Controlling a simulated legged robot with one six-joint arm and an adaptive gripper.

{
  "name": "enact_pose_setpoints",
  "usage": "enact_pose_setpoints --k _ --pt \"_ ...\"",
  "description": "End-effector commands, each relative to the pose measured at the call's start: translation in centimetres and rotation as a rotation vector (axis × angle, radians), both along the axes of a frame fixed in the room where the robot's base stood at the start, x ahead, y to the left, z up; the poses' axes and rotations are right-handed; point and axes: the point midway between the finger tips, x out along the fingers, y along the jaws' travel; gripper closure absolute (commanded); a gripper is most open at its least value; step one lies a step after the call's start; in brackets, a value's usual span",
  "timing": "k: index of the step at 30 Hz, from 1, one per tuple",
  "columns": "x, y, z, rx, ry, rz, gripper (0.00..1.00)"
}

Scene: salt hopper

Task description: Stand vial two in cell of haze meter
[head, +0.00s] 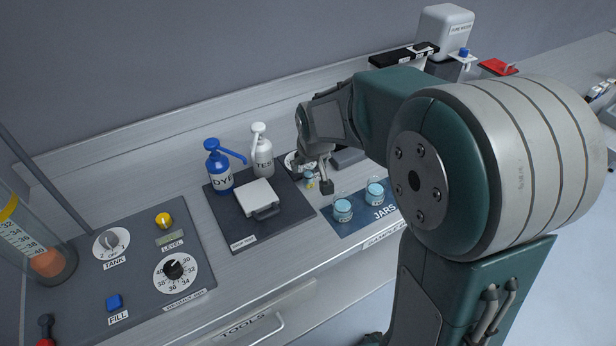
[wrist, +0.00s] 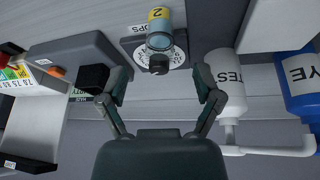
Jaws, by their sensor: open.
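Vial two (wrist: 158,19), a small clear vial with a yellow label marked 2, stands in front of a round white dial in the wrist view. In the head view a small vial (head: 310,183), its number unreadable, shows just below my gripper (head: 318,178). My gripper is open, and in the wrist view (wrist: 160,80) its fingers are spread with nothing between the tips; the vial is beyond them. A grey device (wrist: 75,55) with a black block on it lies left in the wrist view. It may be the haze meter, but its cell cannot be made out.
A blue DYE bottle (head: 218,168) and a white TEST bottle (head: 261,155) stand left of my gripper, behind a grey lidded box (head: 257,198). Two jars (head: 342,209) (head: 375,192) stand on the blue JARS mat (head: 350,227). A panel with dials (head: 140,265) is at left.

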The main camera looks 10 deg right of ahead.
Motion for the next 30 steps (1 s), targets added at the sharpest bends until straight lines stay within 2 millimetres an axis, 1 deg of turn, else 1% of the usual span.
enact_pose_setpoints --k 1,3,6,9,15,16,17,18,20,21,30 --pt "0.3 0.0 -1.0 -0.001 0.006 0.0 0.17" --pt "0.7 0.0 -2.0 -0.001 0.006 0.0 0.17" --pt "1.2 0.0 -3.1 0.0 0.003 -0.001 0.17" --pt "1.5 0.0 -3.5 0.0 0.001 -0.001 0.17" --pt "1.5 0.0 -3.6 0.0 0.0 -0.001 0.17" --pt "1.5 0.0 -3.6 0.0 0.0 -0.001 0.26" --pt "1.5 0.0 -3.6 0.0 0.0 -0.001 0.39" --pt "1.5 0.0 -3.6 0.0 0.001 -0.001 0.57" --pt "1.5 0.0 -3.6 0.0 0.001 -0.001 0.84" --pt "1.5 0.0 -3.6 0.0 0.001 -0.001 1.0" --pt "1.4 0.0 -3.6 0.0 0.003 -0.001 1.0"
